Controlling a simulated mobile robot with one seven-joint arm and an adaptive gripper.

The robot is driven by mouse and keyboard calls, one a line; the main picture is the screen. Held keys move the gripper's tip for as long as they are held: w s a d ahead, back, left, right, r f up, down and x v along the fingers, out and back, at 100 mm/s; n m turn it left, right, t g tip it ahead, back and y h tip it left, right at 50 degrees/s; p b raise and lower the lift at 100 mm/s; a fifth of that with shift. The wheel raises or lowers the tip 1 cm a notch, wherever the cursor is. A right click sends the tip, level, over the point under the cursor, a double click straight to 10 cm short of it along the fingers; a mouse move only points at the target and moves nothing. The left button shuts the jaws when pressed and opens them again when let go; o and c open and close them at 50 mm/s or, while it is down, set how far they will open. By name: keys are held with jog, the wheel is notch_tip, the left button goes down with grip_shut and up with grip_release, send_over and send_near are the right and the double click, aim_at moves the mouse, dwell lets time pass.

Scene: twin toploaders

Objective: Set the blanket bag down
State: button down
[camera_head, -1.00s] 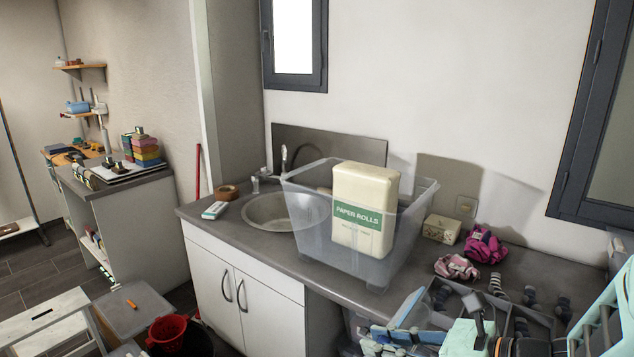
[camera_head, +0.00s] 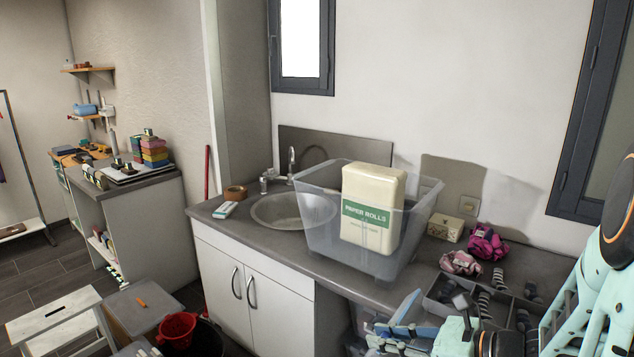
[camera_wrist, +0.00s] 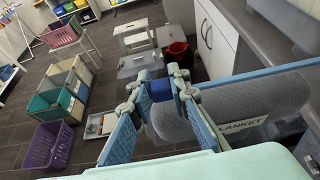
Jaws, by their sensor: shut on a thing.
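The blanket bag (camera_wrist: 235,108) is a grey rounded bundle with a pale label that reads "LANKET", its first letter hidden. It shows in the wrist view beyond and below my gripper (camera_wrist: 161,88). The blue fingers are shut on a small dark blue part between their tips, which looks like the bag's handle. The bag hangs in front of the counter, above the floor. In the head view my gripper (camera_head: 398,332) is at the lower right, by the counter's front edge, and I cannot make out the bag there.
A clear bin (camera_head: 318,225) holding a paper rolls pack (camera_head: 372,190) stands on the counter beside the sink (camera_head: 290,210). A sock tray (camera_head: 447,290) lies to its right.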

jog(key=w+f, duration=0.1)
jog(key=f, duration=0.1)
jog(key=w+f, duration=0.4)
jog(key=shift+d+f, duration=0.2)
jog(key=shift+d, duration=0.05)
jog(key=shift+s, duration=0.15)
